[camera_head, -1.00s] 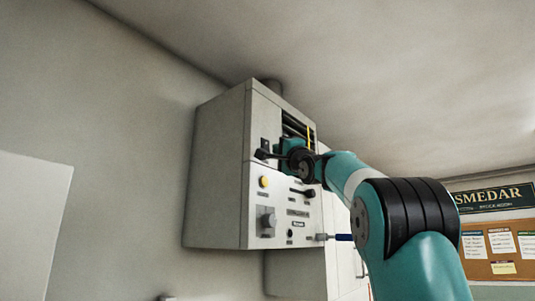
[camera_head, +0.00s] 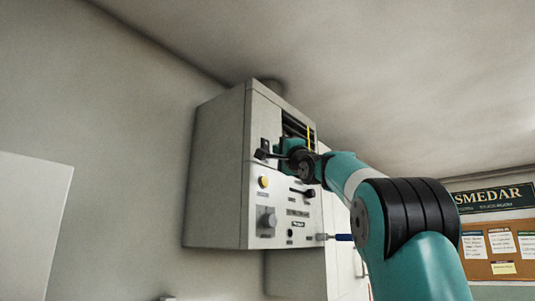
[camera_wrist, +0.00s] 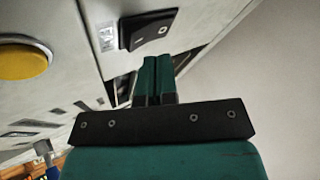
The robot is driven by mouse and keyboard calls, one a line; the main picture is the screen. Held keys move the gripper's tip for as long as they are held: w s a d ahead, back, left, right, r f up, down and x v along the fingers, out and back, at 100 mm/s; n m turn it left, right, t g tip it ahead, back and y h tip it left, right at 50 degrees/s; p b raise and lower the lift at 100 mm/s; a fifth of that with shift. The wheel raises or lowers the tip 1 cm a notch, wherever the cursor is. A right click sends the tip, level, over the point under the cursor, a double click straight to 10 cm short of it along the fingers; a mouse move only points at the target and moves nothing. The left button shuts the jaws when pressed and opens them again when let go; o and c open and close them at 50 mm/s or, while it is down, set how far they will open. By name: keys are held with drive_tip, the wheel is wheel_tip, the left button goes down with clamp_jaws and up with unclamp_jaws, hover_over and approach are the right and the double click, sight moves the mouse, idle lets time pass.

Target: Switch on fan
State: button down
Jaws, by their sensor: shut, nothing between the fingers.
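A black rocker switch (camera_wrist: 150,30) with I and O marks sits in the pale cabinet face, with a small label (camera_wrist: 106,38) beside it. It also shows as a small dark patch in the head view (camera_head: 265,144). I cannot tell which side is pressed. My gripper (camera_wrist: 157,70) is shut and empty, its two teal fingers together. The fingertips are close to the switch, just below it in the wrist view; I cannot tell whether they touch it. In the head view my gripper (camera_head: 289,143) is at the cabinet front, partly hidden by my wrist.
The wall cabinet (camera_head: 220,170) carries a yellow button (camera_head: 263,182), a grey knob (camera_head: 267,220), a black lever (camera_head: 303,192) and a blue-handled part (camera_head: 344,238). A dark slotted opening (camera_head: 296,128) lies behind my gripper. A notice board (camera_head: 500,270) hangs at right.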

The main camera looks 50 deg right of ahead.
drive_tip(key=shift+w, duration=0.1)
drive_tip(key=shift+w, duration=0.3)
drive_tip(key=shift+w+f, duration=0.1)
drive_tip(key=shift+w, duration=0.25)
idle(0.8)
drive_tip(key=shift+s, duration=0.1)
drive_tip(key=shift+s, duration=0.7)
drive_tip(key=shift+s+d+r+b, duration=0.15)
drive_tip(key=shift+s+b, duration=0.1)
drive_tip(key=shift+s, duration=0.55)
drive_tip(key=shift+s+r+b, duration=0.1)
drive_tip(key=shift+s+b, duration=0.1)
drive_tip(key=shift+s, duration=0.65)
drive_tip(key=shift+s+d+r+b, duration=0.15)
drive_tip(key=shift+s+b, duration=0.1)
drive_tip(key=shift+s, duration=0.55)
drive_tip(key=shift+a, duration=0.1)
